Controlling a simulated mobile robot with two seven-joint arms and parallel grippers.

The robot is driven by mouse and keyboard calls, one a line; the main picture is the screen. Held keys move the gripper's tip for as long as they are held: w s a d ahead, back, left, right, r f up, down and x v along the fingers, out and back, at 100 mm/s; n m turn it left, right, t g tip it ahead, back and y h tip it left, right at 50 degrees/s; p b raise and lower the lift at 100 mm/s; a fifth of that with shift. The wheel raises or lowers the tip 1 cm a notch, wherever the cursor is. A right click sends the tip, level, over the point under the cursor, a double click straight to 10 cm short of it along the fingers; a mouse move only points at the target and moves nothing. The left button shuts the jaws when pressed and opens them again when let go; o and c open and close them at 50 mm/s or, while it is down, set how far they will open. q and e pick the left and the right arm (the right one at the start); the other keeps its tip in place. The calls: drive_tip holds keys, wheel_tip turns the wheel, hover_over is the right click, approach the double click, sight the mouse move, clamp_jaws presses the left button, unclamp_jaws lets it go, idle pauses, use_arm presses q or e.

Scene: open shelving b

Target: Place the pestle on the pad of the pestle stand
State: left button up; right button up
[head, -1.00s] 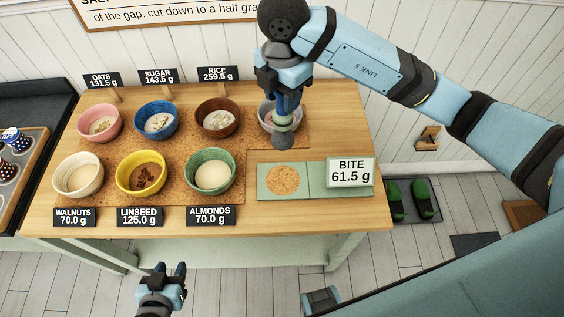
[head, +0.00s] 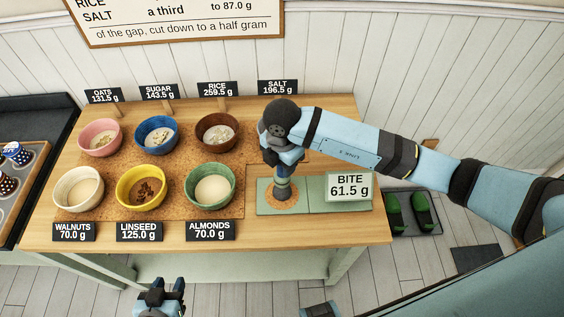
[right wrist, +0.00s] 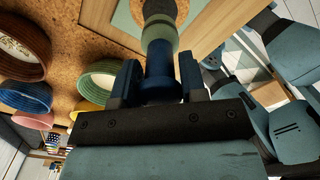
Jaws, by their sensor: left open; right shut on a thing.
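The pestle (head: 282,191) has a blue handle, a green band and a grey rounded end. My right gripper (head: 283,171) is shut on its handle and holds it upright, grey end down, over the round cork pad (head: 295,202) of the green pestle stand (head: 311,199). In the right wrist view the pestle (right wrist: 160,40) stands between the fingers, with the cork pad (right wrist: 182,10) behind its end. I cannot tell whether the end touches the pad. My left gripper (head: 166,285) is open and empty, low in front of the table.
A sign reading BITE 61.5 g (head: 349,187) stands at the stand's right. Several labelled bowls, such as the green bowl (head: 211,191), stand on a cork mat (head: 170,167) to the left.

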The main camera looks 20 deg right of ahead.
drive_tip(key=shift+f, duration=0.3)
drive_tip(key=shift+f, duration=0.1)
drive_tip(key=o, duration=0.8)
wheel_tip(320, 180, up, 12)
drive_tip(key=shift+r+b, duration=0.2)
drive_tip(key=shift+b, duration=0.6)
